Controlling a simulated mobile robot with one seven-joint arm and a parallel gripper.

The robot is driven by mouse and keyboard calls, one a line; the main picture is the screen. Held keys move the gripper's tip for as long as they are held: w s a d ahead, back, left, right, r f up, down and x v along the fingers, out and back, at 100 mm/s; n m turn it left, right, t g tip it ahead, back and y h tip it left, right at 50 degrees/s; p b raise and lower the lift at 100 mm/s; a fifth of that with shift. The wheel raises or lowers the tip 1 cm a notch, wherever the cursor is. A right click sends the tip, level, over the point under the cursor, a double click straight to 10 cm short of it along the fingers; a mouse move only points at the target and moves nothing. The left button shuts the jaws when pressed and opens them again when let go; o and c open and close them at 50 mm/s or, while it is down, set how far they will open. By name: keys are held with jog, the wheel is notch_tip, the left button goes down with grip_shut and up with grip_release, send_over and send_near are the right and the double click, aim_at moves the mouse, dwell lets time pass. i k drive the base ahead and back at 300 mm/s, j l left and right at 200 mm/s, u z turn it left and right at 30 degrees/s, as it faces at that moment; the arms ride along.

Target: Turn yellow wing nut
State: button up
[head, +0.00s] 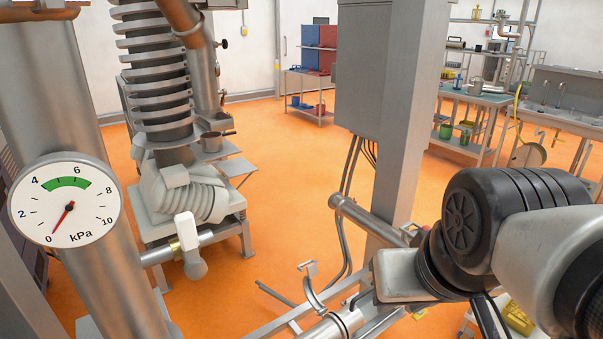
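I cannot make out a yellow wing nut for certain in the head view. A small yellow piece (420,314) shows low in the picture, below my arm, too small and cut off to identify. A larger yellow object (517,318) shows at the bottom right, partly hidden by my arm and cables. My arm's black and white links fill the right foreground. The fingers of my gripper cannot be seen, so nothing shows of what it holds or touches.
A gauge (66,200) on a thick pipe at left reads near 0 kPa. A white-handled valve (187,240) juts from that pipe. A grey cabinet (375,75) on a post stands mid-picture. Pipes cross the bottom centre. Orange floor (285,170) is open between machine and cabinet.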

aim_at(416, 317)
jog(key=j+z, duration=0.15)
jog(key=j, duration=0.25)
jog(key=k+j+z, duration=0.1)
jog(key=j, duration=0.3)
jog(key=k+j+z, duration=0.15)
jog(key=j, duration=0.25)
jog(key=z, duration=0.7)
jog(key=i+l+u, duration=0.15)
jog(key=l, duration=0.3)
jog(key=l+u, duration=0.1)
jog(key=l, duration=0.4)
jog(key=k, duration=0.55)
jog(key=i+j+z, duration=0.1)
jog(key=i+z, duration=0.25)
jog(key=i, duration=1)
